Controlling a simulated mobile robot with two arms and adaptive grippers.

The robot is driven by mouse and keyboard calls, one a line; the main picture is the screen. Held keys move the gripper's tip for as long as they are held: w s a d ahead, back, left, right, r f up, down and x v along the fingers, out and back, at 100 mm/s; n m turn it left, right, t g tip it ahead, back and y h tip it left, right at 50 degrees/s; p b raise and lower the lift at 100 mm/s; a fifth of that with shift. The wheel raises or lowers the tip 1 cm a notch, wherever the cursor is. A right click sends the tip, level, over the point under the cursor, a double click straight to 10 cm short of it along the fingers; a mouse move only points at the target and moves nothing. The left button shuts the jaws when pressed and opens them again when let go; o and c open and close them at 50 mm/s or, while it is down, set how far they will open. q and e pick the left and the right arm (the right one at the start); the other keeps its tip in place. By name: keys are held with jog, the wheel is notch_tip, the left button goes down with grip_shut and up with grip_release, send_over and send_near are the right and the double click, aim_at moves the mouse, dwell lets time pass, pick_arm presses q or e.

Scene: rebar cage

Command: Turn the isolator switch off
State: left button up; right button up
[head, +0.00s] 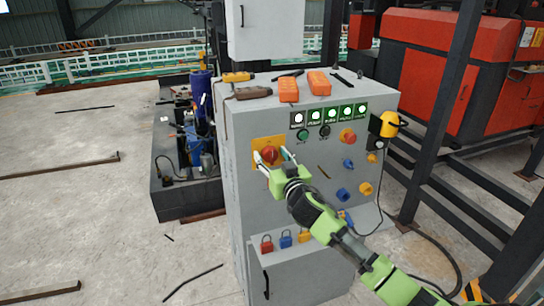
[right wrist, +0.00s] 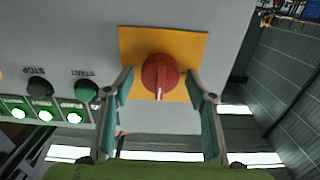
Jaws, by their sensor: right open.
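The isolator switch is a red round knob (head: 269,154) on a yellow plate (head: 262,142) on the front of a grey control cabinet (head: 240,190). In the right wrist view the knob (right wrist: 160,76) shows a pale pointer mark toward the bottom of the picture, with the yellow plate (right wrist: 195,46) behind it. My right gripper (head: 272,160) is at the knob in the head view. In the right wrist view the open fingers (right wrist: 160,96) stand on either side of the knob, with a gap at each side. My left gripper is not in view.
Start and stop buttons (head: 302,134) and a row of lit green indicators (head: 330,116) sit right of the knob. Orange boxes (head: 289,90) and tools lie on the cabinet top. Black posts (head: 455,90) stand to the right.

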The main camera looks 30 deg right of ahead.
jog(key=c, duration=1.1)
jog(key=shift+o, duration=0.2)
jog(key=shift+n, duration=0.3)
jog(key=n+p, duration=0.1)
jog(key=n, duration=0.2)
jog(key=shift+n, duration=0.3)
jog(key=n+p, duration=0.1)
jog(key=n, duration=0.3)
jog(key=shift+a+n, duration=0.15)
jog(key=shift+n, duration=0.15)
jog(key=n+p, duration=0.1)
jog(key=n, duration=0.3)
jog(key=shift+f, duration=0.15)
jog(key=shift+a+f+n+p, duration=0.15)
jog(key=shift+n+p, duration=0.2)
jog(key=shift+n, duration=2.15)
